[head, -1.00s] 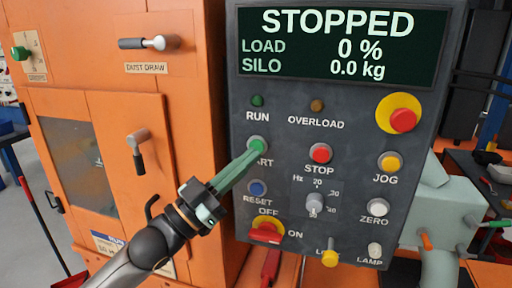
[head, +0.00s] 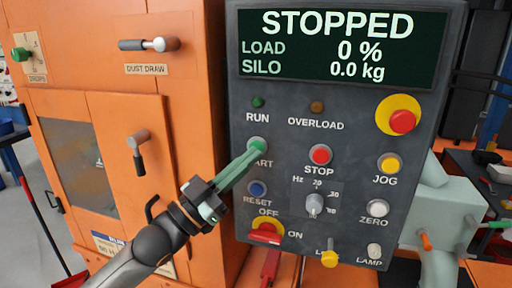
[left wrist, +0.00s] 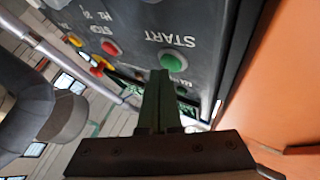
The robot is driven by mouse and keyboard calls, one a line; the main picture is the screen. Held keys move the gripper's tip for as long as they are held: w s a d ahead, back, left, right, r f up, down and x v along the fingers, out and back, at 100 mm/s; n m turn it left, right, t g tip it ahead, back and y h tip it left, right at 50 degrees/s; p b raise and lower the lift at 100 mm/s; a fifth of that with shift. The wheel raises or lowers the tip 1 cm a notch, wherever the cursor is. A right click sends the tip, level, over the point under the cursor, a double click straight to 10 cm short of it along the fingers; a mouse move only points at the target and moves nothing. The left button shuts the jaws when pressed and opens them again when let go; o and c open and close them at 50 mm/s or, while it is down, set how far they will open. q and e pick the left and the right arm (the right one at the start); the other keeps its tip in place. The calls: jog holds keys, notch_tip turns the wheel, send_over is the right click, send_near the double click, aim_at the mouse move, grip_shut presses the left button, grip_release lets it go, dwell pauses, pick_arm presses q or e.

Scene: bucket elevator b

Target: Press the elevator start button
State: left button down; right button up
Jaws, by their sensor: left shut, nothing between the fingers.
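The green START button (head: 257,144) is on the left side of the grey control panel, with its label partly covered by my fingers. My left gripper (head: 256,152) is shut and empty, its fingertips at the lower edge of the button in the head view. In the left wrist view, the START button (left wrist: 174,62) shows just beyond and to the right of the fingertips (left wrist: 159,76). I cannot tell whether they touch. The display (head: 342,45) reads STOPPED, load 0 % and silo 0.0 kg. My right gripper is not in view.
Close by are the red STOP button (head: 320,154), blue RESET button (head: 257,189) and red OFF/ON switch (head: 266,233). A red emergency button (head: 402,120) is at the upper right. The orange cabinet (head: 190,100) with protruding handles stands left of the panel.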

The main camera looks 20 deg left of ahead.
pick_arm(q)
jog(key=shift+w, duration=0.4)
dwell(0.6)
jog(key=shift+s, duration=0.8)
jog(key=shift+p, duration=0.3)
jog(key=s, duration=0.5)
jog(key=shift+a, duration=0.1)
dwell(0.5)
